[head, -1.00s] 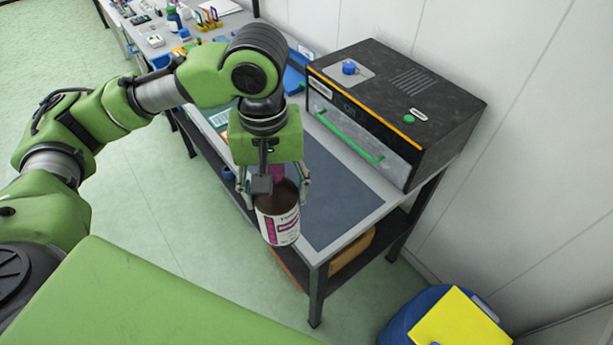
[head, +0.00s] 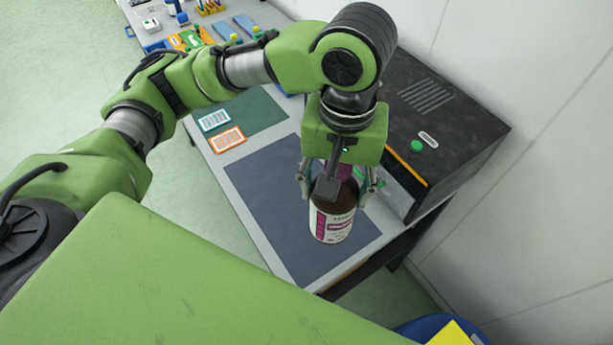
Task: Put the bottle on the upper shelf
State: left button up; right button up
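A brown bottle (head: 332,222) with a white and magenta label and a magenta neck is in the head view, upright. My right gripper is not in view.
A black oven-like box (head: 455,115) with a green knob stands behind the bottle, near the wall. A green mat (head: 258,112) with label cards lies to the left.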

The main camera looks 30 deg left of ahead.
pick_arm(q)
jog(key=w+a+f+p, duration=0.3)
jog(key=w+a+f, duration=0.4)
jog(key=f, duration=0.5)
jog(key=a, duration=0.2)
jog(key=shift+w+a+f, duration=0.2)
jog(key=shift+w+a, duration=0.2)
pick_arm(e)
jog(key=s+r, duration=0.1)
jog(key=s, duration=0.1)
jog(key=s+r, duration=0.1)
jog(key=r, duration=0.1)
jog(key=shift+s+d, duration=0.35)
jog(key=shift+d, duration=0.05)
pick_arm(q)
jog(key=o, duration=1.6)
jog(key=shift+f, duration=0.15)
jog(key=o, duration=0.4)
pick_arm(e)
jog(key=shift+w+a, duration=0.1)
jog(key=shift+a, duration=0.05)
